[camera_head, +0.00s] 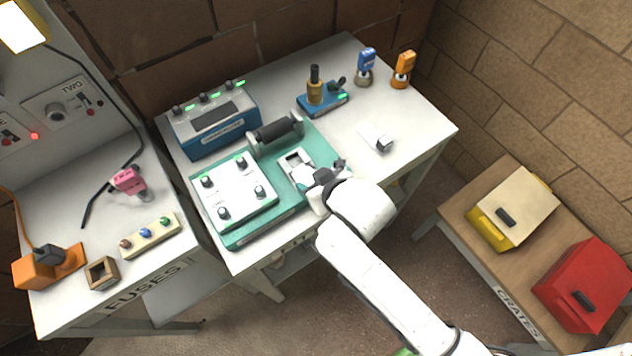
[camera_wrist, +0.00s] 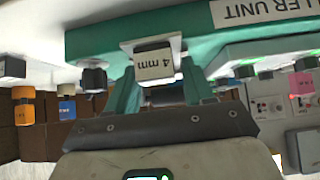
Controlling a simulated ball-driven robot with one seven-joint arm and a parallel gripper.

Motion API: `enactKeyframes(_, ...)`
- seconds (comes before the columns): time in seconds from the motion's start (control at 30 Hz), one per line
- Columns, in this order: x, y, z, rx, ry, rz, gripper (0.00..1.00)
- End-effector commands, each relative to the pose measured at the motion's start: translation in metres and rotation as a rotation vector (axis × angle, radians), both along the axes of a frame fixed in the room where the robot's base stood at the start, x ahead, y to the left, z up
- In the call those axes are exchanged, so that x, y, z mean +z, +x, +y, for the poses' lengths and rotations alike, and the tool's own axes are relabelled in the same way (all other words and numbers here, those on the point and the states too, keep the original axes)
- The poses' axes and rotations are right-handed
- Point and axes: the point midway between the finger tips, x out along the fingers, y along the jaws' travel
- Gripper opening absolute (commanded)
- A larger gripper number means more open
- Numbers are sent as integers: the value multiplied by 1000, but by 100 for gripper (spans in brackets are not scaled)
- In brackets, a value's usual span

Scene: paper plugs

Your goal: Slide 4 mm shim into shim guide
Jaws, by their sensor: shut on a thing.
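The shim labelled 4 mm (camera_wrist: 155,64) is near the middle of the wrist view, its labelled block between my fingers. My gripper (camera_head: 322,178) is shut on it, low over the right part of the green roller unit (camera_head: 262,226). In the head view, a pale frame with a dark opening (camera_head: 295,160) lies just left of my gripper and looks like the shim guide. The shim is mostly hidden by my gripper there. I cannot tell whether its plate touches or enters the guide.
A dark roller (camera_head: 276,130) stands behind the guide, and a white knobbed panel (camera_head: 234,192) is to its left. A dark knob (camera_head: 338,165) is close to my gripper. Another pale piece with a grey block (camera_head: 382,143) lies on the table to the right.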

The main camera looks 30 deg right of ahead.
Motion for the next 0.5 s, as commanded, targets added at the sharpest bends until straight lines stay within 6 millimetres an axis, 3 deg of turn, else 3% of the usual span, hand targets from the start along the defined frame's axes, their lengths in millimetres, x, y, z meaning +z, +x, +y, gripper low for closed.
enactKeyframes(0.5,0,11,0,0,0,-1,21)
